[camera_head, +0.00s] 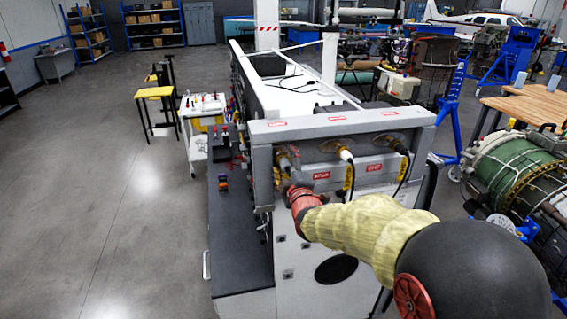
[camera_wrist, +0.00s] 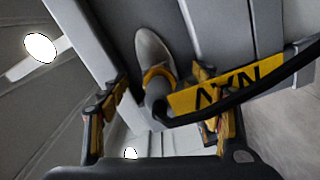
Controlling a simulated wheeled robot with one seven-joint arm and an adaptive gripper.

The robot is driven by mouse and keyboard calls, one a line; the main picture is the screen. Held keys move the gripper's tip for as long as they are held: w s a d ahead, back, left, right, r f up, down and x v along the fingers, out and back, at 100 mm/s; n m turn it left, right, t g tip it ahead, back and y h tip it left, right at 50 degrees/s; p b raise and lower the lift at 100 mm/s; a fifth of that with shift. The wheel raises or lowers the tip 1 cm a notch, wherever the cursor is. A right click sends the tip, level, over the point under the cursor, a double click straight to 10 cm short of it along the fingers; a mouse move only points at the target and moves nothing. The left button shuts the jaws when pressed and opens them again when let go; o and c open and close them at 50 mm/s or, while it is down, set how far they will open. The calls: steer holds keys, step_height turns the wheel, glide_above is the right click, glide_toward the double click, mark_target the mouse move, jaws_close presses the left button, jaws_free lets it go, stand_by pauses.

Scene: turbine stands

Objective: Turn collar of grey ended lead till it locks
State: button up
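The grey-ended lead (camera_wrist: 155,92) shows in the wrist view between my fingers. A rounded metallic part (camera_wrist: 150,52) and a yellow ring (camera_wrist: 158,73) sit at its panel end. A black cable and a yellow tag (camera_wrist: 210,97) with black letters cross to the right. My gripper (camera_wrist: 160,118) is open, one finger on each side of the lead, with visible gaps. In the head view the leftmost connector (camera_head: 284,160) is on the cart's end panel, and my arm's end partly hides it. Whether the collar is locked cannot be told.
The panel (camera_head: 325,150) also holds a middle connector with a white-ended lead (camera_head: 346,155) and a right connector with a black-ended lead (camera_head: 400,148). Their cables and yellow tags hang close to my arm. A turbine (camera_head: 510,180) stands at right. Floor at left is clear.

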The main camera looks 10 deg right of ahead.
mark_target(288, 169)
steer(key=shift+s+b, duration=0.9)
steer(key=shift+s, duration=1.45)
steer(key=shift+c, duration=0.6)
